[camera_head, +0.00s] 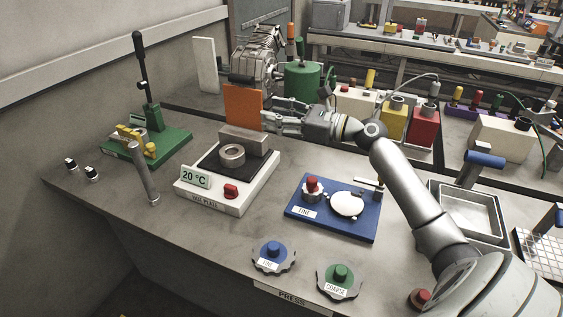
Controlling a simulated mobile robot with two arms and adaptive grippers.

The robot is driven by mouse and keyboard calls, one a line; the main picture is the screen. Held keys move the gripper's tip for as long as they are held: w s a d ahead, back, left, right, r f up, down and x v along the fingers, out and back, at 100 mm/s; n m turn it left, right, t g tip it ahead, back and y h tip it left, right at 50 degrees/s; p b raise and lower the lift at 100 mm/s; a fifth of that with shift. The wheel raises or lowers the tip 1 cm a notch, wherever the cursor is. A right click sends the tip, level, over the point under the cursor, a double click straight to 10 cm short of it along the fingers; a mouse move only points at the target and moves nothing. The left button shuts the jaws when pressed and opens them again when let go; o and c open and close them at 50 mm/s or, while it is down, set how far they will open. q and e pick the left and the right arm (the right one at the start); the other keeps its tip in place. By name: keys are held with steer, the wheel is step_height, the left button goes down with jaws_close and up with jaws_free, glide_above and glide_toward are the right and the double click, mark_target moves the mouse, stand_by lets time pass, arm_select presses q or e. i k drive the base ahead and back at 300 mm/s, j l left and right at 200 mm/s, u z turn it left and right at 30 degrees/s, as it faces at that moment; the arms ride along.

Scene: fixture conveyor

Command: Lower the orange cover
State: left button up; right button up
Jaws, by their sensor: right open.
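The orange cover (243,107) is a flat orange plate standing upright in front of a grey ribbed machine (256,64) at the back of the bench. My right gripper (271,112) reaches in from the right and points left. It is open, with its fingertips close to the cover's right edge. I cannot tell whether they touch the cover or lie in front of it. No part of my left gripper is in view.
A hot plate (205,202) with a metal ring stands in front of the cover. A green lever press (170,146) is on the left, and a blue stand (329,225) is on the right. A green cylinder (302,84) stands just behind my right gripper.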

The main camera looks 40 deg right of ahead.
mark_target(244, 104)
steer(key=k+j, duration=0.35)
steer(key=i+l+z, duration=0.2)
steer(key=i, duration=0.5)
steer(key=i+l+z, duration=0.15)
steer(key=i, duration=0.5)
